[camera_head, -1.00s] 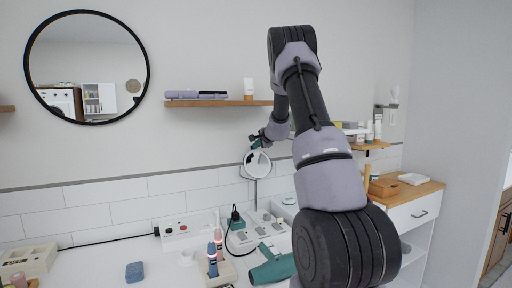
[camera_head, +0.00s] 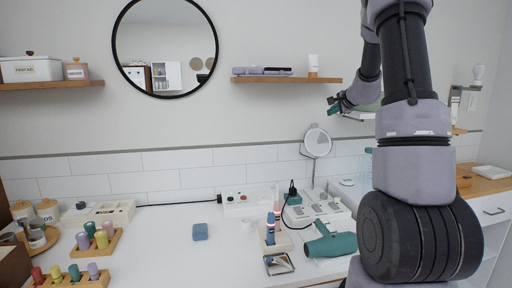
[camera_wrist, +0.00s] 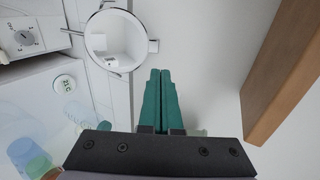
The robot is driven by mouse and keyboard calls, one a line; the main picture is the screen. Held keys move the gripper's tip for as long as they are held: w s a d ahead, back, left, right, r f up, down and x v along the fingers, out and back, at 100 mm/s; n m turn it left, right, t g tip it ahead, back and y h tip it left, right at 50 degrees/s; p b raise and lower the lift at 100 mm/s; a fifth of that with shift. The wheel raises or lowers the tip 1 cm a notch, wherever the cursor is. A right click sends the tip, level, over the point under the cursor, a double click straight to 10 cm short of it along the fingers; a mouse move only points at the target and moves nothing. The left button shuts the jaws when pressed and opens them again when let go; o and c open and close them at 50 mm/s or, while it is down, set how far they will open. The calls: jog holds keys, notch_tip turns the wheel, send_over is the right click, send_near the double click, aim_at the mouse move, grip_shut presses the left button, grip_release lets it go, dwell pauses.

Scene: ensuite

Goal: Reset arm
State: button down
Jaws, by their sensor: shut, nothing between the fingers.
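A small round mirror (camera_head: 318,141) on a stand is just below and left of the gripper in the head view. It also shows left of the fingers in the wrist view (camera_wrist: 116,40). My arm hides part of the right side of the counter.
A wooden shelf (camera_head: 287,80) is on the wall left of my gripper; its edge may be the brown board (camera_wrist: 285,75) in the wrist view. A large round mirror hangs above.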

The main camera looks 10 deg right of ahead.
jog(key=s+a+r+n+g+y, duration=0.25)
jog(key=s+a+r+n, duration=0.2)
jog(key=s+a, duration=0.6)
jog(key=s+a+r+n+g+y, duration=0.1)
jog(key=s+a+r+n+y, duration=0.3)
jog(key=s+a, duration=0.6)
jog(key=s+a+f+n+g+h, duration=0.1)
jog(key=s+a+n+h, duration=0.1)
jog(key=s, duration=0.8)
jog(key=s+a+f+n+g+h, duration=0.1)
jog(key=s+f+n+h, duration=0.1)
jog(key=s, duration=0.8)
jog(key=shift+a+f+n+h, duration=0.25)
jog(key=shift+a+n+h, duration=0.1)
